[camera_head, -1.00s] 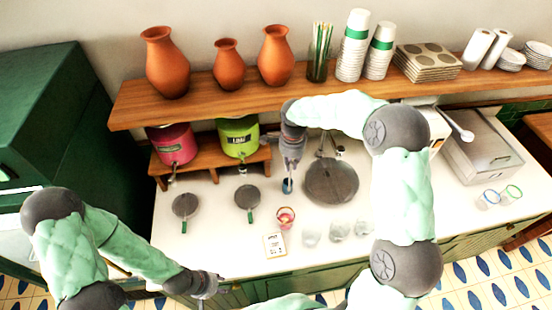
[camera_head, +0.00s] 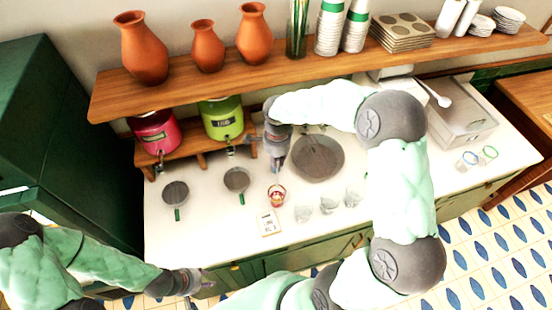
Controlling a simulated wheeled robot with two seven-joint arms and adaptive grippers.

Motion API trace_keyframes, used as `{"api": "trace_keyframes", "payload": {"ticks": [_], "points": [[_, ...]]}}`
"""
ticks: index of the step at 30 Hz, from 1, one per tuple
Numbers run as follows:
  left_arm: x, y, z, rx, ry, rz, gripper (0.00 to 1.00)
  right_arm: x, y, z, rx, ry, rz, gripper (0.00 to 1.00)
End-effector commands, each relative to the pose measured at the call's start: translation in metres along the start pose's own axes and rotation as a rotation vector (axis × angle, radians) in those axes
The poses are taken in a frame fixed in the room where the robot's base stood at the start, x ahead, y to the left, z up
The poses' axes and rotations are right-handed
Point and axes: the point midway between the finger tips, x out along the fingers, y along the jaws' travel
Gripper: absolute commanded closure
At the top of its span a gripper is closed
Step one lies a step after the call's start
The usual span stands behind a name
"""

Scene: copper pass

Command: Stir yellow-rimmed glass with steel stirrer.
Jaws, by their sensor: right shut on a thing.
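A small glass with red contents (camera_head: 277,197) stands on the white counter, in front of the round dark tray. Its rim colour is too small to be sure of, though it looks yellowish. My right gripper (camera_head: 276,166) reaches down from above, just behind this glass. It is shut on a thin stirrer, mostly hidden by the gripper, whose lower end points down at the glass. I cannot tell if the tip is inside the glass. My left gripper (camera_head: 190,282) hangs low at the front left, away from the counter items; its fingers are too small to read.
Several clear glasses stand right of the red one, including one nearby (camera_head: 303,213). A white card (camera_head: 268,222) lies in front. The round tray (camera_head: 317,160) is behind. A shelf (camera_head: 230,75) with orange vases overhangs the back.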

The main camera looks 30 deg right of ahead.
Motion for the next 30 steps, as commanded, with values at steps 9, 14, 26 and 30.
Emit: {"api": "trace_keyframes", "payload": {"ticks": [9,14,26,30], "points": [[0.010,-0.004,0.000,0.000,0.000,0.000,0.60,0.022,0.000,0.000,0.000,0.000,0.002,1.00],[0.015,-0.005,-0.001,0.000,0.000,0.000,0.60,0.033,0.000,0.000,0.000,0.000,0.000,1.00],[0.036,-0.013,-0.001,0.000,0.000,0.000,0.60,0.061,0.000,0.000,0.000,0.000,0.000,1.00],[0.044,-0.016,-0.002,0.000,0.000,0.000,0.60,0.071,0.000,0.000,0.000,0.000,0.000,1.00]]}}
